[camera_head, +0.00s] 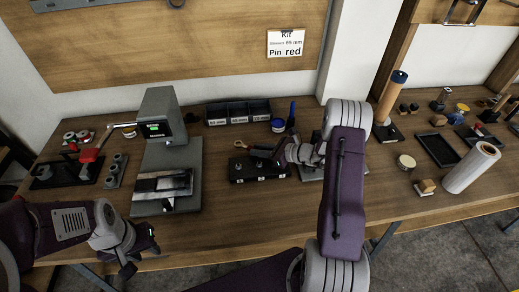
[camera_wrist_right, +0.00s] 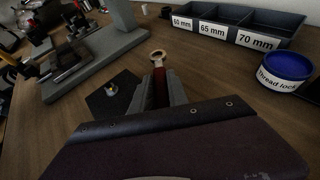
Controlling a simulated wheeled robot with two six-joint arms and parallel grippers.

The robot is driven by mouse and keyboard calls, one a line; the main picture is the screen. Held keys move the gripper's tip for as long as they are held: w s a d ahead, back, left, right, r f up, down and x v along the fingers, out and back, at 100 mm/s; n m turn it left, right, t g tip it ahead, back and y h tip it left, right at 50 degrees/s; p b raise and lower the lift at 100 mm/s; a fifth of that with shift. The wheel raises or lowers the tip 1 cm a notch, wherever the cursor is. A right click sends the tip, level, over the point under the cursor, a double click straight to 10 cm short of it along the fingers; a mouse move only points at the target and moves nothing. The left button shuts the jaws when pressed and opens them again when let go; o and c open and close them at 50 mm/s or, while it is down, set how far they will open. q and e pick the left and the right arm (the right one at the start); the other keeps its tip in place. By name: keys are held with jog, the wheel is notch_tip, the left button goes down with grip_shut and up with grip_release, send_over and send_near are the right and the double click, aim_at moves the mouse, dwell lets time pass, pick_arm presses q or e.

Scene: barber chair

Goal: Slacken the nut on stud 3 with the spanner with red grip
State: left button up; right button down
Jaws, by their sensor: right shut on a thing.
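My right gripper (camera_head: 272,152) is shut on the spanner with red grip (camera_head: 240,144), above the black stud block (camera_head: 240,177) on the bench. In the right wrist view the spanner's brass-coloured ring end (camera_wrist_right: 158,56) points forward, and its red grip lies between the grey fingers of the right gripper (camera_wrist_right: 160,88). One stud with a nut (camera_wrist_right: 111,88) shows on the dark block (camera_wrist_right: 108,103), left of and apart from the ring. The other studs are hidden there, and stud numbers are too small to read. My left gripper (camera_head: 130,258) hangs at the bench's front edge, away from the block.
A grey press-like stand (camera_head: 162,110) is left of the block. A white roll (camera_head: 470,168) and a small tin (camera_head: 406,162) are at right.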

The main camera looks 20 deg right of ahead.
aim_at(257, 169)
jog(key=shift+s+a+n+g+y, duration=0.45)
jog(key=shift+s+n+g+y, duration=0.15)
jog(key=shift+n+g+y, duration=0.4)
jog(key=shift+s+a+n+g+y, duration=0.35)
jog(key=shift+n+g, duration=0.15)
jog(key=shift+n, duration=0.1)
jog(key=shift+s+a+n+g+y, duration=0.2)
jog(key=shift+s+n+g+y, duration=0.1)
jog(key=shift+n+g, duration=0.25)
jog(key=shift+s+f, duration=0.1)
jog(key=shift+s+a+f+n+g+y, duration=0.1)
jog(key=shift+s+a+n+g+y, duration=0.15)
jog(key=shift+n+g, duration=0.25)
jog(key=shift+s+f+n+g+y, duration=0.15)
jog(key=shift+n+g+y, duration=0.15)
jog(key=shift+n+g, duration=0.15)
jog(key=shift+s+a+n+g+b, duration=0.1)
jog(key=shift+s+n+g+b, duration=0.15)
jog(key=shift+n+g+b, duration=0.1)
jog(key=shift+s+a+r+n+g+b, duration=0.2)
jog(key=shift+s+a+n+g+b, duration=0.1)
jog(key=shift+s+n+g, duration=0.3)
jog(key=shift+s+r+n+g, duration=0.1)
jog(key=shift+s+n+g, duration=0.35)
jog(key=shift+g, duration=0.2)
